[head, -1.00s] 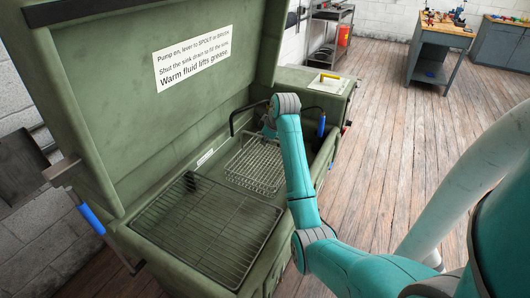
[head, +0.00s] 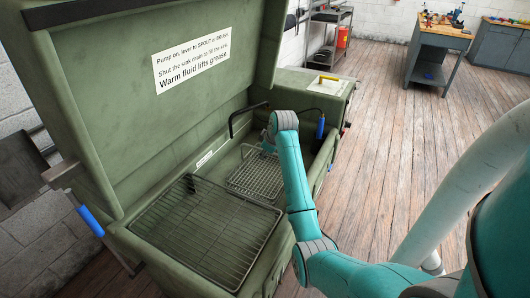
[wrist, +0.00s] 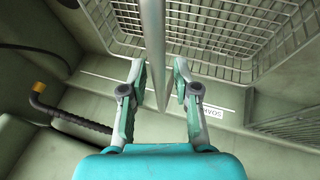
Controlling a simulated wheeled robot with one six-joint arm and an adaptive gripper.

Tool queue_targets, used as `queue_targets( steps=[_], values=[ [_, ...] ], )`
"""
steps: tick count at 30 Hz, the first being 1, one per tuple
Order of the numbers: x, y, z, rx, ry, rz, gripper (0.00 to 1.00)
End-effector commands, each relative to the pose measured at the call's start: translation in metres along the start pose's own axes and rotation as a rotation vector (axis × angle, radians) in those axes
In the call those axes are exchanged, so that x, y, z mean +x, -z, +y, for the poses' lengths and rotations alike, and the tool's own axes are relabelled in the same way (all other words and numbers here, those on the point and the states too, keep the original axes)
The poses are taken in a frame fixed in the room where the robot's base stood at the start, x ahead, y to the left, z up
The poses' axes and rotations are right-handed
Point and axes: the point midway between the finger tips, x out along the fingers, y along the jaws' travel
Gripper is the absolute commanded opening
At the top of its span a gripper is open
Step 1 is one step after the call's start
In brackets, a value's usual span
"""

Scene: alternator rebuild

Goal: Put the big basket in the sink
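The big basket (head: 256,178) is a grey wire basket low in the rear part of the green washer's basin, the sink (head: 229,158). It looks roughly level; its contact with the floor is hard to see. In the wrist view, its mesh (wrist: 220,45) fills the top right. My gripper (wrist: 158,66) has its fingers spread on either side of a grey bar (wrist: 153,40), which looks like the basket's handle. Slim gaps show beside the bar, so the fingers do not appear to clamp it. In the head view, my arm hides the fingertips.
A flat wire rack (head: 205,230) covers the near part of the washer. The raised lid (head: 150,110) stands behind. A black spout (head: 243,112) arches over the sink's far end. A black pipe with a yellow tip (wrist: 38,87) is left in the wrist view. Open floor lies right.

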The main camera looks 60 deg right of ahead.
Motion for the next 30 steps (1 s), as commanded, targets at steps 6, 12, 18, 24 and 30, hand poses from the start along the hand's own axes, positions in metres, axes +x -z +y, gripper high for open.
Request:
queue_targets(
  steps=[6,12,18,24,30],
  values=[
    [0.000,0.000,0.000,0.000,0.000,0.000,0.34],
    [-0.010,0.001,0.001,0.000,-0.003,0.002,0.34],
    [-0.044,0.001,0.001,0.000,-0.003,0.003,0.34],
    [-0.084,0.001,0.001,-0.001,-0.003,0.002,0.34],
    [-0.111,0.001,0.001,0.000,-0.003,0.001,0.34]
  ],
)
